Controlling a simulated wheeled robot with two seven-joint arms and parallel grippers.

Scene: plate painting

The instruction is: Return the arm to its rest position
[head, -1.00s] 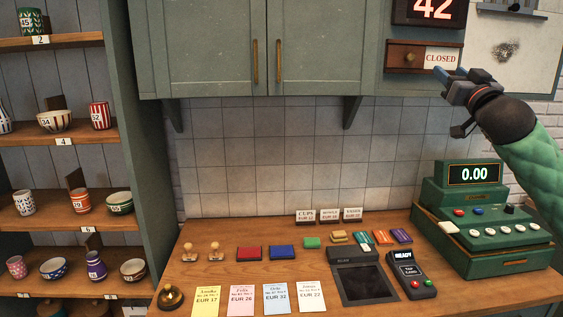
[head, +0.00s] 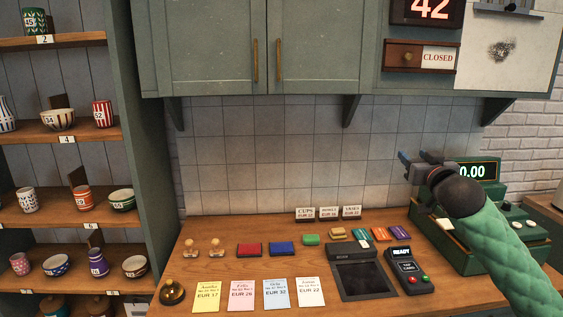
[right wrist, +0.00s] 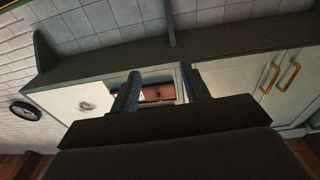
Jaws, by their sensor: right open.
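My right gripper (head: 420,165) is in the head view at the right, in front of the green cash register (head: 470,240) and above the counter. Its fingers point left and up, spread apart with nothing between them. In the right wrist view the two fingers (right wrist: 163,90) are apart, with the small CLOSED drawer (right wrist: 158,93) seen in the distance between them. My right arm covers part of the register and its display. My left gripper does not show.
The wooden counter (head: 225,285) holds stamps, ink pads, coloured cards, a black tray (head: 365,278) and a card terminal (head: 408,270). Shelves with cups and bowls (head: 65,220) stand at the left. A green cabinet (head: 320,50) hangs above. The tiled wall area is clear.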

